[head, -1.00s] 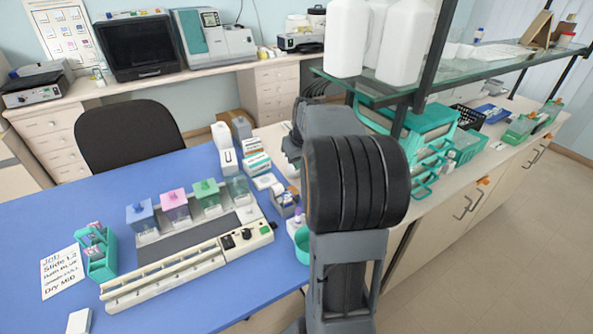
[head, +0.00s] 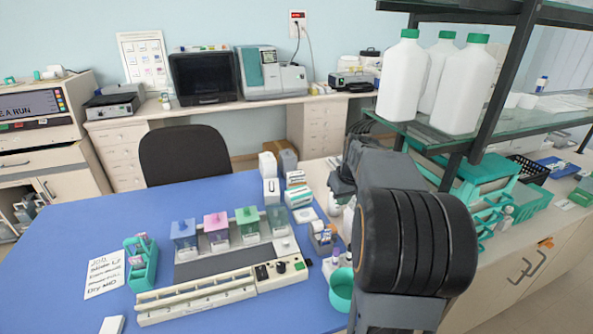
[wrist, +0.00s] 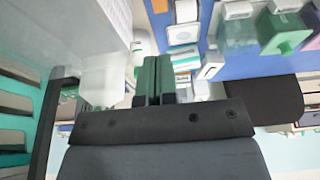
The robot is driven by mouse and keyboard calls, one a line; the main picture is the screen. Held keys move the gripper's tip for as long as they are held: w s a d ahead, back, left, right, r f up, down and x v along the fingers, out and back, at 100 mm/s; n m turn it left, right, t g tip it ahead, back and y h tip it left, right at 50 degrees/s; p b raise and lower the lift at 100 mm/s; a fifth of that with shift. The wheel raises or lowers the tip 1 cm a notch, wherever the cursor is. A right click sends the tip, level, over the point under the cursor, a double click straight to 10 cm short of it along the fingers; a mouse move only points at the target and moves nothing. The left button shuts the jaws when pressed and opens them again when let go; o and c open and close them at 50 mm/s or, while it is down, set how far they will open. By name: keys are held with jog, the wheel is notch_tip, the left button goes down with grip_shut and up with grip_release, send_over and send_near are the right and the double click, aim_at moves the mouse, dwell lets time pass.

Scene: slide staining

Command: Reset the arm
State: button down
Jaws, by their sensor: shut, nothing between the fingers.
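My arm rises on the right of the head view, in front of the glass shelf; its large dark joint hides part of the bench. My gripper (wrist: 154,80) shows in the wrist view, its two green fingers together with nothing between them. The wrist picture looks upside down, with the blue table (wrist: 250,65) in its upper right. The gripper's fingers are hidden in the head view. The gripper is apart from the stain jars, and one green jar (wrist: 283,32) shows at the wrist view's upper right.
The blue table (head: 70,260) holds a staining station (head: 195,300) with coloured jars, a teal slide rack (head: 142,265), a handwritten note (head: 104,274) and a teal bowl (head: 341,290). White bottles (head: 403,75) stand on the glass shelf (head: 440,140) near my arm. A black chair (head: 185,152) stands behind.

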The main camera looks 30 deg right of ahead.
jog(key=s+a+f, duration=0.1)
jog(key=s+a, duration=0.6)
jog(key=a, duration=0.4)
jog(key=s+a+f+n, duration=0.1)
jog(key=s+a, duration=0.6)
jog(key=a, duration=0.4)
jog(key=shift+s+a+f+n+t, duration=0.15)
jog(key=shift+a+f+n+t, duration=0.1)
jog(key=shift+f+n+t, duration=0.1)
